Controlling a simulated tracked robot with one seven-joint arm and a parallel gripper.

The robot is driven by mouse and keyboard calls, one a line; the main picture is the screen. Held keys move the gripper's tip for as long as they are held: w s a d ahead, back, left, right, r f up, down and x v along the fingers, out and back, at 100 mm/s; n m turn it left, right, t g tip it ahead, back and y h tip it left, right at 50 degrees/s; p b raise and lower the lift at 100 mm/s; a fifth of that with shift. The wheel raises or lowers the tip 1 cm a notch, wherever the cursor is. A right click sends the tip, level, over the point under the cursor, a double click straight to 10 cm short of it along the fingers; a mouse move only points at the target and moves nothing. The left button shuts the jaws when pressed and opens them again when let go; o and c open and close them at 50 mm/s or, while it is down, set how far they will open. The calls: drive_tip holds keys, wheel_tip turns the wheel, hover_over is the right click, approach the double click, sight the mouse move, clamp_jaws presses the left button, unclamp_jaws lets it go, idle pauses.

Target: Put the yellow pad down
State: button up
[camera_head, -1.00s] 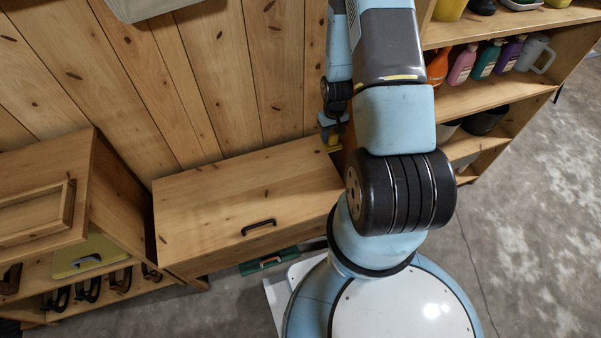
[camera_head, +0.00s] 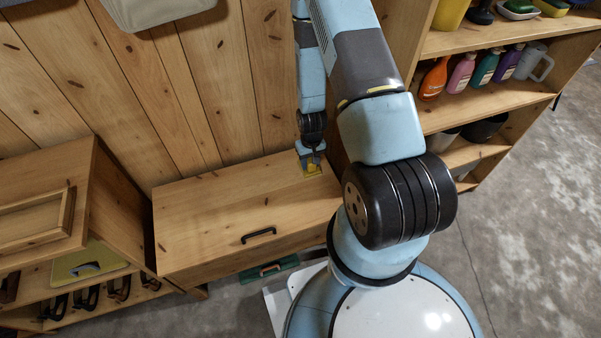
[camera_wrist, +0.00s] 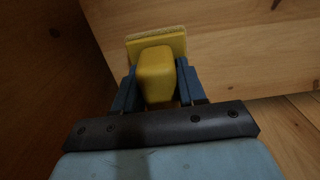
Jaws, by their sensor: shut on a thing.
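The yellow pad (camera_wrist: 157,44) is a flat yellow piece with a thick yellow grip block (camera_wrist: 155,75) on its near side. My gripper (camera_wrist: 155,88) is shut on this block, with a dark blue finger on each side of it. In the head view the yellow pad (camera_head: 312,170) shows below my gripper (camera_head: 311,158), at the back right part of the wooden cabinet top (camera_head: 215,210). I cannot tell whether the pad touches the top.
The cabinet top is bare left of my gripper. A plank wall (camera_head: 190,80) rises behind it. A shelf unit (camera_head: 450,110) with several bottles stands at the right, and a taller wooden cabinet (camera_head: 120,215) at the left.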

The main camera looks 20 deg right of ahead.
sight(303, 172)
drive_tip(key=shift+w+a+f, duration=0.15)
drive_tip(key=shift+a+f, duration=0.45)
drive_tip(key=shift+f, duration=0.1)
drive_tip(key=shift+w+a+f, duration=0.1)
drive_tip(key=shift+a+f, duration=0.45)
drive_tip(key=shift+f, duration=1.75)
drive_tip(key=o, duration=1)
